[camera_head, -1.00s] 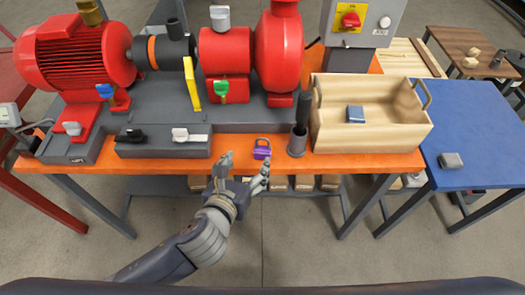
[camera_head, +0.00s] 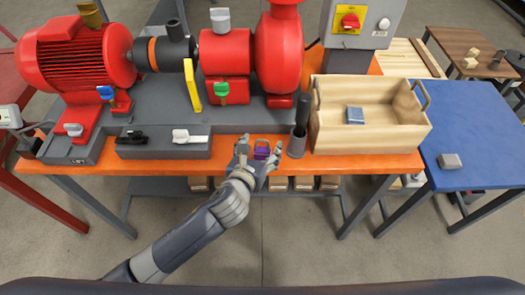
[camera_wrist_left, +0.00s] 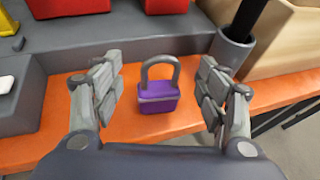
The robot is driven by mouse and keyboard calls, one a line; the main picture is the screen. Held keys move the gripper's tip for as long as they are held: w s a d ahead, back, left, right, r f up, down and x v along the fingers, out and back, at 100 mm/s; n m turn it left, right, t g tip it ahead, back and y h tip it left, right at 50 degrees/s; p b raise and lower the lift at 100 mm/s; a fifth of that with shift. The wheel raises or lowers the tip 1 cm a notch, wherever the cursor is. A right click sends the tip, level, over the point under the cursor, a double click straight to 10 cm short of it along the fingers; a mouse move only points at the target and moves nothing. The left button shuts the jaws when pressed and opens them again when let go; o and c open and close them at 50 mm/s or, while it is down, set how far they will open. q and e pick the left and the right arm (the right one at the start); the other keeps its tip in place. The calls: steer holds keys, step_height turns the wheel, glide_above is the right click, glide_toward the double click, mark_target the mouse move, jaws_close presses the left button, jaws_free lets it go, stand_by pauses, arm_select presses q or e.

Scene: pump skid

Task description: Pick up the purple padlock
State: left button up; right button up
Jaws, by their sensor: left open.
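The purple padlock (camera_head: 262,152) stands on the front part of the orange bench top, with its grey shackle up. In the left wrist view the padlock (camera_wrist_left: 158,97) sits upright between the two open fingers, with a gap on each side. My left gripper (camera_head: 259,153) is open around the padlock from the front, and its fingers partly hide it in the head view. It also shows in the left wrist view (camera_wrist_left: 157,98). My right gripper is not in view.
A dark grey cup (camera_head: 298,140) with a dark rod stands just right of the padlock, beside a wooden crate (camera_head: 372,138) holding a blue block. The grey pump base (camera_head: 225,118) lies behind. A grey box with a white handle (camera_head: 187,146) sits to the left.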

arm_select(q)
steer(key=shift+w+d+f, duration=0.1)
steer(key=shift+w, duration=0.2)
steer(key=shift+c, duration=0.4)
steer(key=c, duration=1.2)
